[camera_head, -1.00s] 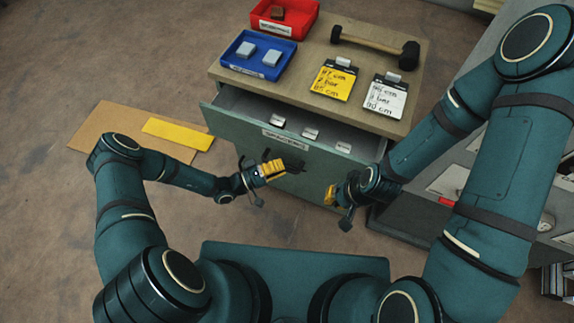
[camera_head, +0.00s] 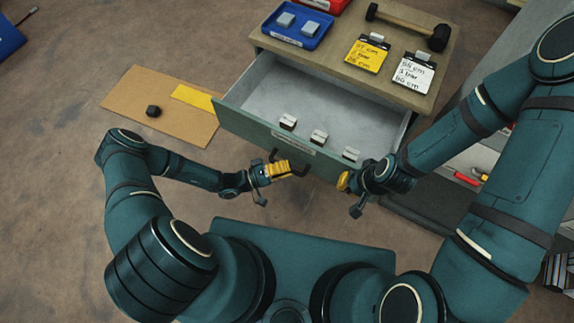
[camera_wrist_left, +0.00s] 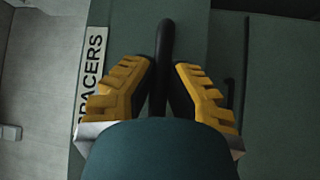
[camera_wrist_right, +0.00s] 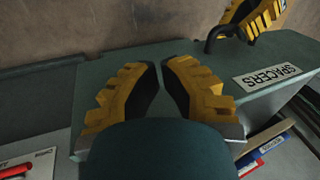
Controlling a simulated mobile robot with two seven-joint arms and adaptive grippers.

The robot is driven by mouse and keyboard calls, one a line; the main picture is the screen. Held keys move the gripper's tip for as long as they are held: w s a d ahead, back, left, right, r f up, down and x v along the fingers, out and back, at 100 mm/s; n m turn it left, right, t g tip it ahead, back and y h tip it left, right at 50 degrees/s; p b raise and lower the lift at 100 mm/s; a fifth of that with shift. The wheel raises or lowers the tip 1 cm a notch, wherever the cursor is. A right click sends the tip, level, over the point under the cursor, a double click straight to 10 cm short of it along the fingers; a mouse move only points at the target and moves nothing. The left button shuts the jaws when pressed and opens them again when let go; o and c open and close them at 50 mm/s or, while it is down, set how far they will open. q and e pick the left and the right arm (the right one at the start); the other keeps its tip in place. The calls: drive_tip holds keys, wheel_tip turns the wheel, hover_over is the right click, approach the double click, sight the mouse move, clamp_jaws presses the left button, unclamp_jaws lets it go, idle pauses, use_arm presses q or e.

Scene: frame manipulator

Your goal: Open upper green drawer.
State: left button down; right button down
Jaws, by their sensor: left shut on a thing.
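The upper green drawer (camera_head: 250,128) is pulled well out of the wooden-topped cabinet (camera_head: 345,25). Its front bears a "SPACERS" label, readable in the left wrist view (camera_wrist_left: 90,75). My left gripper (camera_head: 290,168) is shut on the dark drawer handle (camera_wrist_left: 163,45), which stands between its yellow fingers. My right gripper (camera_head: 343,180) is beside the drawer front's right end; its fingertips (camera_wrist_right: 160,64) nearly meet with nothing between them. Three small pale spacers (camera_head: 319,136) sit along the inside of the drawer's front; the rest of the visible drawer floor is bare.
On the cabinet top are a blue tray (camera_head: 297,40) with two pale blocks, a yellow clipboard (camera_head: 367,55), a white clipboard (camera_head: 414,72) and a mallet (camera_head: 410,25). A cardboard sheet (camera_head: 190,125) lies on the floor at left. Another cabinet stands close at right.

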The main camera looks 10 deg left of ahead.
use_arm(q)
drive_tip(key=shift+s+d, duration=0.1)
idle(0.3)
drive_tip(key=c, duration=0.9)
unclamp_jaws()
drive_tip(key=shift+c, duration=0.2)
drive_tip(key=shift+a, duration=0.35)
drive_tip(key=v, duration=1.1)
drive_tip(key=shift+s, duration=0.2)
drive_tip(key=shift+a, duration=0.1)
